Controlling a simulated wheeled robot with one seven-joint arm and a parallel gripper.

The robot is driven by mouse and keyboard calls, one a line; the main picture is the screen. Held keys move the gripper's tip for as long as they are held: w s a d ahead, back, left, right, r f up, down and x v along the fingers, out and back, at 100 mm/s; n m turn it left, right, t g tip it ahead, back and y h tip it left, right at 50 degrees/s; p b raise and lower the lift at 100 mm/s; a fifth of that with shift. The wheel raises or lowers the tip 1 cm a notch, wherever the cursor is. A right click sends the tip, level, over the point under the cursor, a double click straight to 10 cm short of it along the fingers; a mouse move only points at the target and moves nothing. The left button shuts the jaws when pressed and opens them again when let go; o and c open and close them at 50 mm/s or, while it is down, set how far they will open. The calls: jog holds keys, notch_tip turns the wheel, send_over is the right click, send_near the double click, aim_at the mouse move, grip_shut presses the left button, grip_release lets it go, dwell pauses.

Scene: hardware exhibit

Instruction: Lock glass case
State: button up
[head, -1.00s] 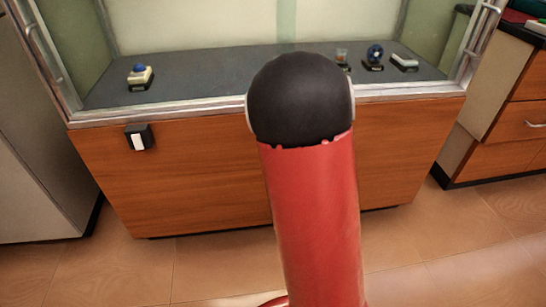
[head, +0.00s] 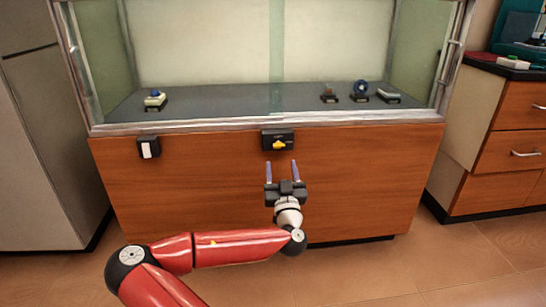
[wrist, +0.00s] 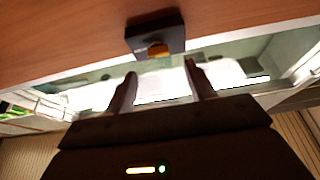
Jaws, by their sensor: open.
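The glass case (head: 200,70) stands in front of me on a wooden base (head: 350,170), with several small exhibits on its dark floor. A black lock box with a yellow knob (head: 278,145) sits on the base's front, just below the case's rim. In the wrist view the lock box (wrist: 154,35) and its orange-yellow knob (wrist: 157,49) show at the top middle. My gripper (head: 282,172) is open and empty, just below the lock box in the head view, its fingers pointing toward it. In the wrist view the fingers (wrist: 160,82) are apart, and the knob is beyond their tips.
A black box with a white switch (head: 149,148) is mounted on the base at the left. A grey cabinet (head: 45,150) stands at the left and a wooden drawer cabinet (head: 510,145) at the right. The floor (head: 400,275) in front is clear.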

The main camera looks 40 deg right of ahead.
aim_at(279, 148)
jog(key=x, duration=0.7)
jog(key=shift+d, duration=0.15)
jog(key=c, duration=1)
